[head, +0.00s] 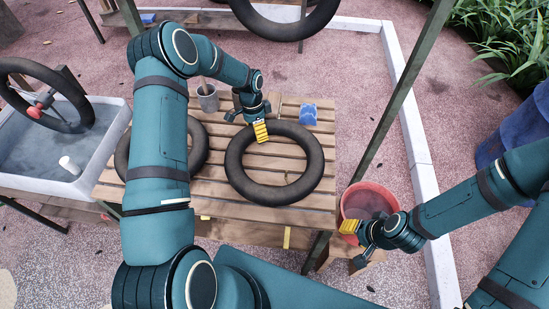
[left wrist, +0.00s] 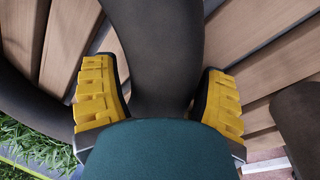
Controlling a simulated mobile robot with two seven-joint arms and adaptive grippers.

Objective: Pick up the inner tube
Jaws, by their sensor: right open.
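A black inner tube (head: 237,178) lies flat on the slatted wooden table. My left gripper (head: 261,132) is at its far-left rim, pointing down. In the left wrist view the yellow fingers (left wrist: 158,95) straddle a section of the tube (left wrist: 160,50), one on each side. The tube fills most of the gap; I cannot tell whether the fingers press on it. A second dark ring (head: 200,150) lies to the left, partly hidden behind my left arm. My right gripper (head: 352,243) is open and empty by the red bucket, away from the tube.
The table (head: 325,150) also holds a grey cup (head: 208,100) and a blue object (head: 308,115). A water basin (head: 112,150) with a wheel stands left. The red bucket (head: 370,190) stands right of the table. A tire (head: 285,28) hangs at the back. A green post (head: 395,100) rises at right.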

